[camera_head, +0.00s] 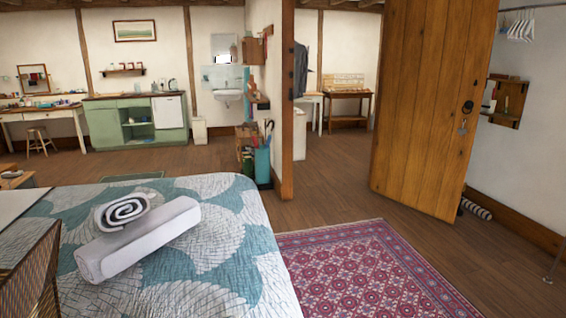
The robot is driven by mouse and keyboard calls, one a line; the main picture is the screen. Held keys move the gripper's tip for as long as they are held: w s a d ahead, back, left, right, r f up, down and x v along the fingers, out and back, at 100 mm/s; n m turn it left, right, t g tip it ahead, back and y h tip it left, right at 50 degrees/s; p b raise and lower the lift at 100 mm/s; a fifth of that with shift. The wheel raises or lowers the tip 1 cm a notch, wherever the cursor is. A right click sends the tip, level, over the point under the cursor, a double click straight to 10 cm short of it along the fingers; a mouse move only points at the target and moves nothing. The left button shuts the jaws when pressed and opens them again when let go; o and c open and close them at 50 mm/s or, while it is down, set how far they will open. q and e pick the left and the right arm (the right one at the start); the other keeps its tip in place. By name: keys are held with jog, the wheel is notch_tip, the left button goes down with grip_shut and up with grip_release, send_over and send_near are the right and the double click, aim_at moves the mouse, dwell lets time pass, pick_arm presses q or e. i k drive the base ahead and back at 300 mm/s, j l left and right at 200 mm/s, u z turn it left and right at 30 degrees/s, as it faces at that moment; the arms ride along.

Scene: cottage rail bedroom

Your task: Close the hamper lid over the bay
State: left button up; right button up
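I cannot make out a hamper, its lid or its bay for certain. A brown, finely ribbed panel with a gold-coloured edge (32,280) shows at the lower left corner, cut off by the frame; I cannot tell what it belongs to. A white box (199,131) stands on the floor below the sink, too small to tell whether it has a lid. Neither of my grippers is in view.
A bed with a teal and white quilt (235,245) fills the lower left, with rolled towels (140,238) on it. A red patterned rug (375,270) lies to its right. A wooden door (430,105) stands open. Bare floor (325,195) runs between bed and door.

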aim_at(22, 288)
jog(key=u, duration=1.5)
